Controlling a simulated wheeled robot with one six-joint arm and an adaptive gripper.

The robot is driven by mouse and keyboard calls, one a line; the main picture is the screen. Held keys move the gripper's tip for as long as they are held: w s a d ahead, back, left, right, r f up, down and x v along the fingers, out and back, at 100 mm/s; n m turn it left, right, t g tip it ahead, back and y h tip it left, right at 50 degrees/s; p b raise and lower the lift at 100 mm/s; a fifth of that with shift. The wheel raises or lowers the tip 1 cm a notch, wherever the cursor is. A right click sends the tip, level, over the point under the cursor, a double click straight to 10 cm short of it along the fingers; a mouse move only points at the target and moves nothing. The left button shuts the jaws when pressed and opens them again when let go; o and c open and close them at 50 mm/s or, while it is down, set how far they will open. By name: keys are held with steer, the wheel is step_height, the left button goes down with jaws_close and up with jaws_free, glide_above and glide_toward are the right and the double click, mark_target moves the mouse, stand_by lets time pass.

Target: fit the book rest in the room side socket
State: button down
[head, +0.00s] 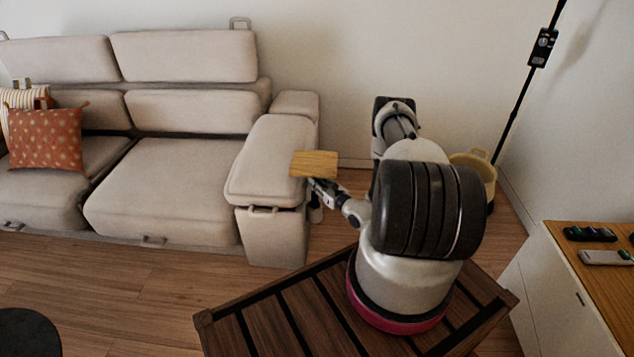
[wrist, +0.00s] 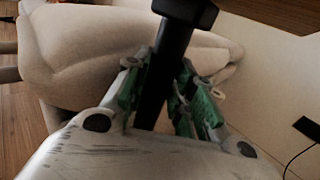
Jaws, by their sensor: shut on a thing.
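The book rest shows in the head view as a flat wooden board (head: 314,164) held level just off the right end of the sofa's armrest. In the wrist view its black post (wrist: 166,68) runs between the green-padded fingers of my gripper (wrist: 165,105). My gripper is shut on that post; in the head view the gripper (head: 322,188) is just below the board. The beige armrest (head: 272,150) lies directly left of the board. The room side socket cannot be made out in either view.
The beige sofa (head: 180,180) fills the left, with an orange cushion (head: 46,138) on it. A tan basket (head: 476,168) stands by the wall. A wooden-topped cabinet (head: 588,286) with remotes is at the right. Bare floor (head: 130,285) lies before the sofa.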

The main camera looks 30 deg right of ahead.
steer(key=shift+f, duration=0.1)
steer(key=c, duration=1.1)
jaws_free()
steer(key=shift+s, duration=0.1)
steer(key=s, duration=0.4)
steer(key=s+d, duration=0.1)
steer(key=s, duration=0.2)
steer(key=s+d, duration=0.1)
steer(key=s, duration=0.3)
steer(key=shift+s+d+f, duration=0.1)
steer(key=shift+s, duration=0.2)
